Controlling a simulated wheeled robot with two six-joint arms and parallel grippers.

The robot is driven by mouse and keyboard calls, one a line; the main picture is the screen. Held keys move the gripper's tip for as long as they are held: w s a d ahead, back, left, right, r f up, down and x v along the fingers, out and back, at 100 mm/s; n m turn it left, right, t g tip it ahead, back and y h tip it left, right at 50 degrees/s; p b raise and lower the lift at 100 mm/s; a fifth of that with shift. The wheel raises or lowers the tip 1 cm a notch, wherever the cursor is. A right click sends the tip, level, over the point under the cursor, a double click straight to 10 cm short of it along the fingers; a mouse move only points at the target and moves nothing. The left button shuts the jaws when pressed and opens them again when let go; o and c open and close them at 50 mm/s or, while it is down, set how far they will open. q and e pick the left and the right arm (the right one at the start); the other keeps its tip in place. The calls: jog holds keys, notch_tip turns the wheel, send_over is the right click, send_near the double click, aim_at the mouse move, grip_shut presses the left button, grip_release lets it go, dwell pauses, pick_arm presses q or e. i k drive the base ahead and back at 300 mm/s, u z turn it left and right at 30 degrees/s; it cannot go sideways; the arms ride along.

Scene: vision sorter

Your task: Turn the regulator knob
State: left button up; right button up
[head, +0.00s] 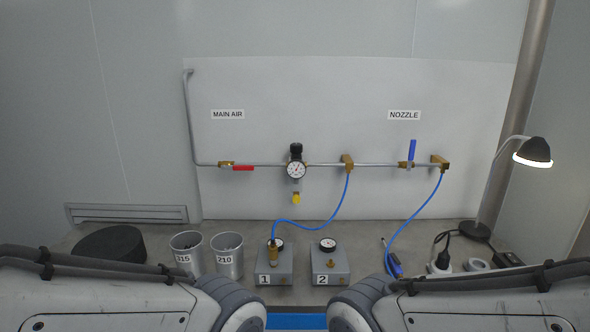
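The regulator (296,163) sits on the pipe at the middle of the wall panel in the head view. Its black knob (296,149) is on top, above a round white gauge (296,170). A small yellow fitting (296,198) hangs below it. My two arms come in from the lower left and lower right corners, well below and apart from the regulator. Both grippers are outside the picture.
A red-handled valve (242,168) is left on the pipe; a blue-handled valve (412,151) stands upright at right. Blue hoses (335,212) hang down. Grey boxes 1 (282,268) and 2 (330,267), two metal cups (187,252) and a lamp (533,152) surround the bench.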

aim_at(296, 149)
jog(key=i, duration=1.05)
jog(key=z, duration=0.55)
